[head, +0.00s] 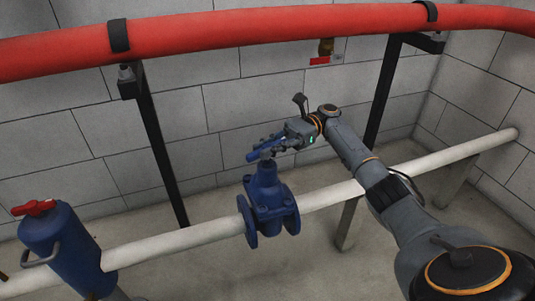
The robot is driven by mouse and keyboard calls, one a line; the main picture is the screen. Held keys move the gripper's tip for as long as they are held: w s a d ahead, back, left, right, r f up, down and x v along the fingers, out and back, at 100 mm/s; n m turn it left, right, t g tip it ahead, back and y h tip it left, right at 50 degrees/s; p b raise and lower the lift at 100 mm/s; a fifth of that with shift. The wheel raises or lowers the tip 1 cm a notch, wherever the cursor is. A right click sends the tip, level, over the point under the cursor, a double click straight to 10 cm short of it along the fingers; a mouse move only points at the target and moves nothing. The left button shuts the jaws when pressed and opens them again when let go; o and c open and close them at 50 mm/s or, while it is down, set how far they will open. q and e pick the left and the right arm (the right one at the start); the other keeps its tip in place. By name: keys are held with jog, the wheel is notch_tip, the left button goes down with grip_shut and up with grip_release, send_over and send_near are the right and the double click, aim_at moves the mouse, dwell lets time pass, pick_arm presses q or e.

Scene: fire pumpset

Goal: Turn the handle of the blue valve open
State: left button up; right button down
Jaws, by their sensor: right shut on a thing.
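The blue valve (267,198) sits on a white horizontal pipe near the middle of the head view. Its blue handle (262,146) is on top of the valve and points to the left and right of the stem. My right gripper (277,146) reaches in from the right at the handle's height and is shut on the handle. The fingers are small here and partly hide the handle's right part. My left gripper is not in view.
A large red pipe (220,31) crosses above, held by dark posts (160,145). The white pipe (180,240) runs from lower left to the right wall. A blue cylinder (62,245) with a red top stands at lower left. A grey block wall is behind.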

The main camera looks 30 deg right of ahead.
jog(key=shift+s+a+f+n+g+b, duration=0.1)
jog(key=shift+f+n+g+b, duration=0.1)
jog(key=shift+n+g+b, duration=0.45)
jog(key=c, duration=1.3)
grip_release()
jog(key=shift+r, duration=0.1)
notch_tip(320, 180, up, 10)
jog(key=shift+s+r, duration=0.1)
